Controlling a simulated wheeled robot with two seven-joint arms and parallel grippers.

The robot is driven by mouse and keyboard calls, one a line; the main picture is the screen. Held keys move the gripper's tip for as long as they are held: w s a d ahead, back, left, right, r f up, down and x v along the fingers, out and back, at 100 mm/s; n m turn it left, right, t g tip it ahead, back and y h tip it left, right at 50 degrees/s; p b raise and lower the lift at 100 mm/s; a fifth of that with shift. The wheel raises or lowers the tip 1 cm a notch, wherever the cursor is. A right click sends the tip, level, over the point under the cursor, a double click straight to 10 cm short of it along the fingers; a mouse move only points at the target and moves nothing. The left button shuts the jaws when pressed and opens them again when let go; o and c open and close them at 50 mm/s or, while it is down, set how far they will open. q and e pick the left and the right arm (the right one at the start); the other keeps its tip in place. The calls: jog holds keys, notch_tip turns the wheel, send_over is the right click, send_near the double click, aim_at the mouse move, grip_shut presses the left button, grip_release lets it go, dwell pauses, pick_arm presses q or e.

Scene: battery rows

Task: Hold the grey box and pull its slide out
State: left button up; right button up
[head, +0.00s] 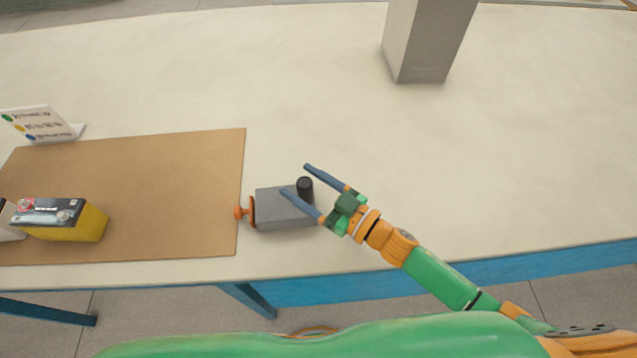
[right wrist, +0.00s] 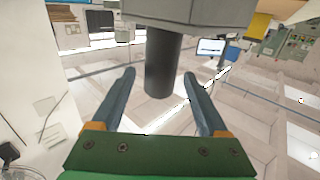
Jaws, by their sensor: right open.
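The grey box (head: 285,208) lies on the table just right of the brown mat, with an orange knob (head: 242,212) on its left end. In the right wrist view the grey box (right wrist: 188,12) is at the top, and the post (right wrist: 162,65) shows between the open fingers with gaps on both sides. My left gripper is not in view.
The brown mat (head: 170,160) holds a yellow-and-black battery (head: 85,222) and a white item at its left edge. A small sign (head: 42,124) with coloured dots stands behind. A grey pillar (head: 425,45) rises at the back. The table right of the box is clear.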

jog(key=x, duration=0.2)
jog(key=shift+w+a, duration=0.2)
jog(key=shift+a, duration=0.05)
jog(key=shift+w+a+f, duration=0.1)
jog(key=shift+w+a, duration=0.05)
jog(key=shift+w, duration=0.2)
jog(key=shift+s, duration=0.15)
jog(key=c, duration=0.5)
grip_shut()
